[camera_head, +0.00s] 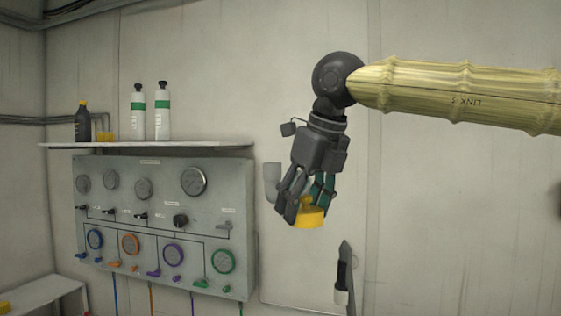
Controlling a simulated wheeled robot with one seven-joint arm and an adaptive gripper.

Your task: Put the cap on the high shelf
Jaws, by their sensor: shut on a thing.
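A yellow round cap (310,217) is held between the fingers of my gripper (303,207), which points down. My gripper is shut on the cap, in mid-air to the right of the panel. The fingers hide part of the cap. The high shelf (205,146) is a pale board on the wall above the panel, to the left of and higher than the cap. The cap is apart from the shelf.
On the shelf's left half stand a dark bottle (83,122), a small yellow item (106,137) and two white-green bottles (138,112). The shelf's right part is clear. Below is the gauge panel (165,225).

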